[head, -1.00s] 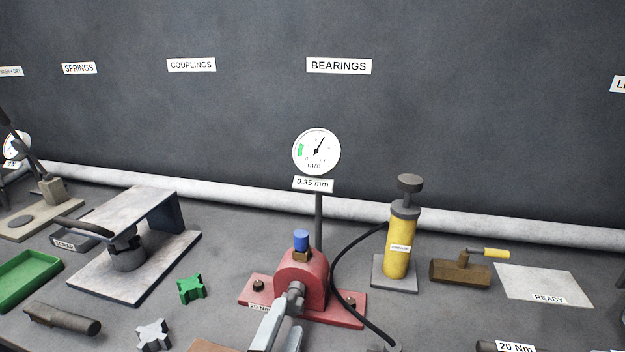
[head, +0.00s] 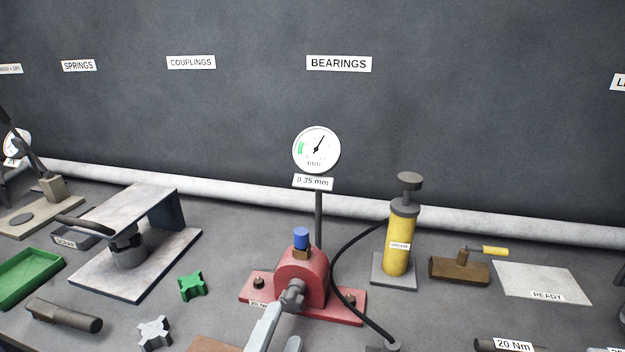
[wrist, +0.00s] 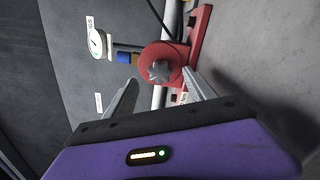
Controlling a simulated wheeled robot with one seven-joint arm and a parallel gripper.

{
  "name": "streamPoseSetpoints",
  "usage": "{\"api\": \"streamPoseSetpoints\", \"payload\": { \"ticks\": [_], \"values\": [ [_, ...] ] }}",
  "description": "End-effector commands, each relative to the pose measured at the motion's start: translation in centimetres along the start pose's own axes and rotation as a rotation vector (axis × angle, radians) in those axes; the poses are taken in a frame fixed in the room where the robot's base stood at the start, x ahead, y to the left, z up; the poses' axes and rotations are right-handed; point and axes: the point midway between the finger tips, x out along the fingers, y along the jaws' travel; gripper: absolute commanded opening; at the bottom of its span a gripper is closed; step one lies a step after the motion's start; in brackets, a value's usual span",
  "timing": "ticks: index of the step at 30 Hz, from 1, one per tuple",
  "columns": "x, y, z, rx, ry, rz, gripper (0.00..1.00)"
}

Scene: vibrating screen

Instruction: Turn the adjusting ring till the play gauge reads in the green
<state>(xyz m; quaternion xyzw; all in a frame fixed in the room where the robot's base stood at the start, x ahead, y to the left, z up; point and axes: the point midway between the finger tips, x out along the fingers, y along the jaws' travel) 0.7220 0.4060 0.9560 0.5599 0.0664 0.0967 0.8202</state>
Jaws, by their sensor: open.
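The red bearing housing (head: 312,275) stands on the bench with a grey lobed adjusting ring (head: 293,297) on its front. In the wrist view the ring (wrist: 160,71) lies ahead of my gripper (wrist: 158,88), roughly between the fingertips' directions. My gripper (head: 281,326) is open and empty, its fingers in front of the ring with a gap to it. The round play gauge (head: 316,150) stands on a post behind the housing. Its needle points up and slightly right, away from the green band at the left. The plate below (head: 313,182) reads 0.35 mm.
A yellow grease pump (head: 398,240) stands right of the housing, its black hose (head: 335,265) curving close past the housing's right side. A blue-capped fitting (head: 301,238) tops the housing. A green coupling piece (head: 192,286) and a grey one (head: 154,333) lie left.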

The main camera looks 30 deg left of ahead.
Motion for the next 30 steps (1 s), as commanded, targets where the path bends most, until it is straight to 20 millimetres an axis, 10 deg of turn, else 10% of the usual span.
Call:
{"api": "streamPoseSetpoints", "payload": {
  "ticks": [15,30],
  "values": [
    [-4.7,0.0,0.0,0.001,0.002,-0.001,0.64],
    [-5.1,0.9,0.3,0.002,0.001,0.001,0.63]
  ]
}}
